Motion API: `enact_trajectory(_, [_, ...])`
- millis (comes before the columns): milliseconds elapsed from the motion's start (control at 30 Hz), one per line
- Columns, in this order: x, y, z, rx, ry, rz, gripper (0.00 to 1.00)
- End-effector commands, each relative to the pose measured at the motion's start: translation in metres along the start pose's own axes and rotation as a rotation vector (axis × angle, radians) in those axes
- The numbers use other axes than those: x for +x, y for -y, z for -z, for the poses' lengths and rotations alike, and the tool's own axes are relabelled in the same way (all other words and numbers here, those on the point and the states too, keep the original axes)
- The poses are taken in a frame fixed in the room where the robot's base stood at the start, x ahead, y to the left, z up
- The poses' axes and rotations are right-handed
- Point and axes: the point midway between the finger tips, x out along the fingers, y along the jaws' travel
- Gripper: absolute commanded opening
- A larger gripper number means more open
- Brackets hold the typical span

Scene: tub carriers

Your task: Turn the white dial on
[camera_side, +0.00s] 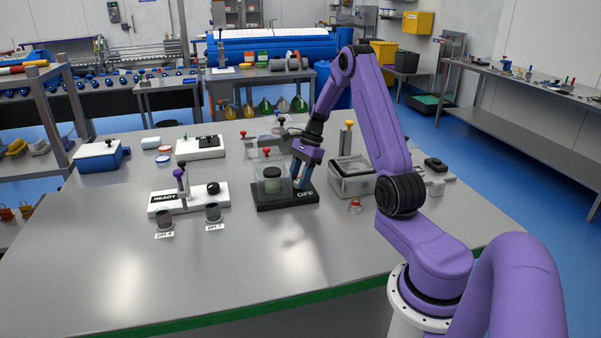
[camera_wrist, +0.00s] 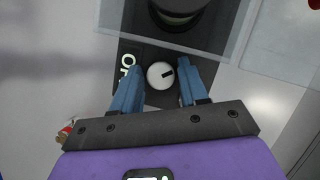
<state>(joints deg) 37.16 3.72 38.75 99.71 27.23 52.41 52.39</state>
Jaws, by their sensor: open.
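The white dial (camera_wrist: 160,75) shows in the wrist view on a black base, with a dark mark on its face pointing to the right. My gripper (camera_wrist: 158,88) is open, with its blue fingers on either side of the dial and a gap on each side. In the side view my gripper (camera_side: 300,181) reaches down at the right end of the black base (camera_side: 285,201), which carries the label "OFF". The dial is hidden behind the fingers there. A clear box with a dark-grey jar (camera_side: 272,182) stands on the same base, left of the fingers.
A grey bin (camera_side: 352,186) stands close on the right. A small red-topped item (camera_side: 355,206) lies in front of it. A white "READY" unit (camera_side: 189,199) and two dark cups stand to the left. The table front is clear.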

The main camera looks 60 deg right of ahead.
Motion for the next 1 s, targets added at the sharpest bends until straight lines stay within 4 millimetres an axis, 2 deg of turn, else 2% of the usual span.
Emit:
enact_trajectory(133, [-0.009, 0.001, 0.0, -0.001, -0.001, 0.003, 0.44])
enact_trajectory(233, [-0.024, 0.001, 0.0, -0.001, -0.001, 0.005, 0.44])
enact_trajectory(700, [-0.122, 0.001, 0.001, -0.001, -0.003, 0.005, 0.44])
enact_trajectory(900, [-0.155, 0.001, 0.001, 0.0, -0.002, 0.004, 0.44])
enact_trajectory(1000, [-0.166, 0.001, 0.001, 0.0, -0.001, 0.002, 0.44])
